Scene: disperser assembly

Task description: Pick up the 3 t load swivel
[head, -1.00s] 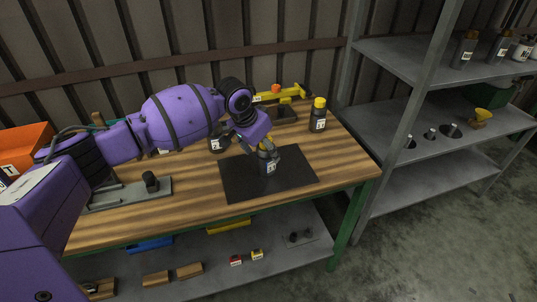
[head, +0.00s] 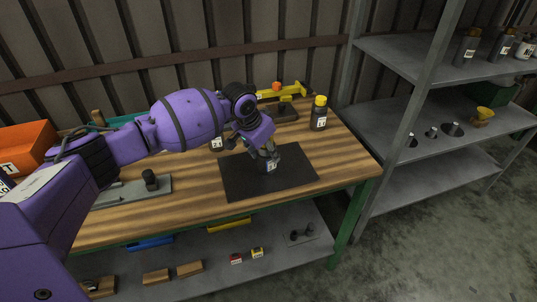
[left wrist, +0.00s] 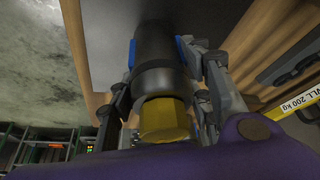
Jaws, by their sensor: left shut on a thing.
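My left gripper (head: 266,155) is over the black mat on the workbench. It is shut on a dark, labelled cylinder with a yellow top (head: 270,168). In the left wrist view the fingers, with blue pads, sit on both sides of this dark cylinder (left wrist: 157,65), and its yellow hexagonal top faces the camera. It looks upright; I cannot tell whether it touches the mat. No label reading 3 t is legible, so I cannot tell whether this is the load swivel. My right gripper is not in view.
A dark bottle with a yellow cap (head: 319,113) stands at the bench's back right. A yellow tool (head: 284,92) lies at the back. A grey fixture (head: 125,192) lies at the left. The black mat's (head: 300,177) right part is clear. A metal shelf (head: 400,60) stands at the right.

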